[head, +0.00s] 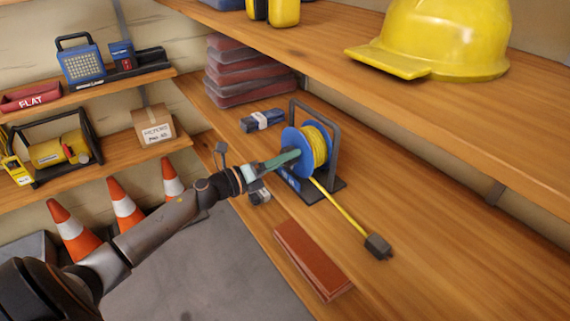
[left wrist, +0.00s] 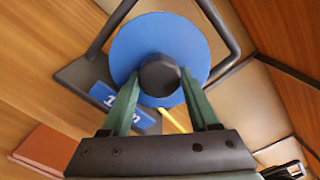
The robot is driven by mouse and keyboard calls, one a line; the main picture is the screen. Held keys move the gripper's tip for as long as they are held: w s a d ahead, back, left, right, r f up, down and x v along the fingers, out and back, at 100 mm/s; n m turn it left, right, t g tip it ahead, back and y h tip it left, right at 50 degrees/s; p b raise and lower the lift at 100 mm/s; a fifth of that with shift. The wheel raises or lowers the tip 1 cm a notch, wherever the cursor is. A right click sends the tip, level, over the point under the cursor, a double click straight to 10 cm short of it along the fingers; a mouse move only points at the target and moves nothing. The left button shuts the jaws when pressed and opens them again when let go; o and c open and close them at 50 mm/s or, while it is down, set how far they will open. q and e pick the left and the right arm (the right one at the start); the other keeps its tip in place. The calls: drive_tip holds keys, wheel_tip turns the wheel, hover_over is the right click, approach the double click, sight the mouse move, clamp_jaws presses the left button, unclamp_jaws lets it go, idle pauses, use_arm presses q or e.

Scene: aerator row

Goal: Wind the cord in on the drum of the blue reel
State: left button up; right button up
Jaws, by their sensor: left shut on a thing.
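The blue reel (head: 290,137) stands in a dark frame on the wooden shelf, with yellow cord (head: 316,145) on its drum. A length of cord runs over the shelf to a dark plug (head: 378,246). My left gripper (head: 290,157) reaches the reel's near side. In the left wrist view the blue disc (left wrist: 160,32) faces me and the green fingers lie on both sides of its dark knob (left wrist: 158,75). The gripper is shut on this knob. Behind the disc, only a short piece of yellow cord (left wrist: 171,118) shows there. My right gripper is not in view.
A red-brown block (head: 310,260) lies in front of the reel. A yellow hard hat (head: 445,35) sits on the upper shelf. Orange cones (head: 125,205) stand at the left. The shelf right of the plug is clear.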

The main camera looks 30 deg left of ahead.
use_arm(q)
drive_tip(key=shift+f+m+b, duration=0.1)
drive_tip(key=shift+m+b, duration=0.6)
drive_tip(key=shift+m, duration=0.8)
drive_tip(key=o, duration=1.4)
drive_tip(key=shift+s+a, duration=0.1)
drive_tip(key=v, duration=1.2)
drive_tip(key=shift+s, duration=0.15)
drive_tip(key=shift+a, duration=0.1)
